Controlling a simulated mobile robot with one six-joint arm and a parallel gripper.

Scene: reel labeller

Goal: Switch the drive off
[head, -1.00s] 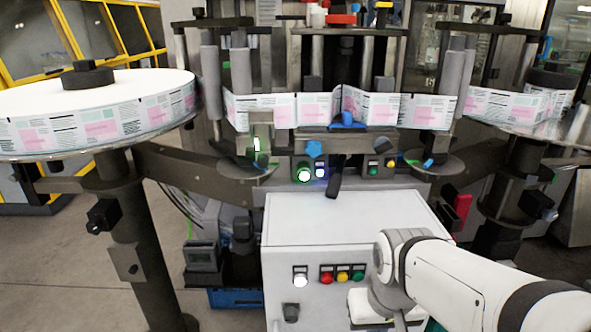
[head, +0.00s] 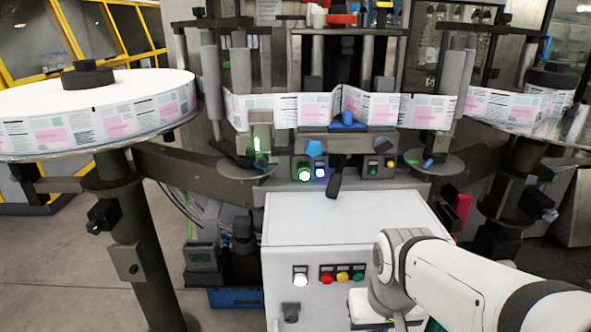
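The white cabinet (head: 345,215) of the labeller stands in front of me. Its front carries a lit white button (head: 300,276), a red button (head: 326,277), a yellow button (head: 342,276), a green button (head: 358,276) and a grey knob (head: 291,311) below. No readable marking shows which control is the drive's. A black lever (head: 335,180) hangs above the cabinet, beside a green-lit button (head: 304,174) and a blue-lit one (head: 321,172). My white arm comes in from the lower right, its wrist in front of the cabinet's right side. My gripper's fingers are not visible.
A large label reel (head: 95,110) stands at the left on a dark post. The label web (head: 315,108) runs across the machine. A second reel (head: 550,110) is at the right. A red part (head: 462,205) sits right of the cabinet. Floor shows at the lower left.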

